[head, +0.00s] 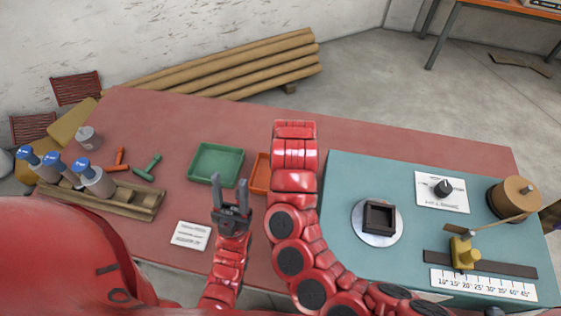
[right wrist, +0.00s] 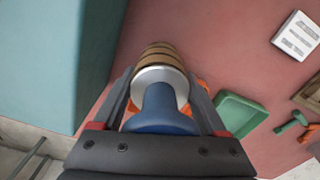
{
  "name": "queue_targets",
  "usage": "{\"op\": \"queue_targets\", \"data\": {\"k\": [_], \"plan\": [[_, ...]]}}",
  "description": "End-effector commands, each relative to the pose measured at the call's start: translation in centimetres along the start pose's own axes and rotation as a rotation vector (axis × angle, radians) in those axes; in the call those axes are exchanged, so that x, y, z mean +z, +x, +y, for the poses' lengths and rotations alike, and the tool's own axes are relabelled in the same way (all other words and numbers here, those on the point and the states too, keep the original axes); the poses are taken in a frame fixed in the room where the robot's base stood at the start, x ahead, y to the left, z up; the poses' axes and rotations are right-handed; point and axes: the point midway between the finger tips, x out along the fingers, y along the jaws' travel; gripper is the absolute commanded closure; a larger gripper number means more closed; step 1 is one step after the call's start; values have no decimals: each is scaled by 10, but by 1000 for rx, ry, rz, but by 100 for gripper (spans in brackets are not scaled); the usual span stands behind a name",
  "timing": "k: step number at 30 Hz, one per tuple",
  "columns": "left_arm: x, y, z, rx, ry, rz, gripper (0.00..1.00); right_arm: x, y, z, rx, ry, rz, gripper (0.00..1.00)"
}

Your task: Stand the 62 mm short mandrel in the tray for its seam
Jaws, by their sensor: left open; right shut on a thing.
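My right gripper (right wrist: 160,98) is shut on a mandrel (right wrist: 157,82), which shows a blue end, a pale metal collar and a brown banded body pointing away from the wrist. In the head view my right arm hides this gripper and the mandrel. An orange tray (head: 259,174) shows partly beside that arm; orange edges (right wrist: 203,103) also show behind the mandrel in the right wrist view. A green tray (head: 217,163) lies to its left and looks empty. My left gripper (head: 231,192) is open and empty, in front of the green tray. The mandrel's size marking is not legible.
A wooden rack (head: 130,199) holds several blue-topped grey pieces (head: 97,180). Green and orange T-handled tools (head: 147,167) and a white card (head: 190,234) lie nearby. On the teal mat stand a dark square block (head: 379,217), a yellow-brass fixture (head: 464,252) and a brown spool (head: 514,199).

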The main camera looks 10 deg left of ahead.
Motion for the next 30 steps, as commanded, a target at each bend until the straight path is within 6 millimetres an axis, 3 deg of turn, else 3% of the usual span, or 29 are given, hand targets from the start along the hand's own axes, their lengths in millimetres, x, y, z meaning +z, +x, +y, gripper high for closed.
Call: {"op": "queue_targets", "data": {"k": [6, 18, 30], "plan": [[1, -5, 0, 0, 0, 1, 50, -40, 4, -5, 12, -1, 3, 100], [6, -35, 2, 0, 0, 0, 50, -95, 12, -21, 9, 3, 0, 100], [6, -32, 2, 0, 0, 1, 50, -116, 11, -27, 9, -4, -2, 100]]}}
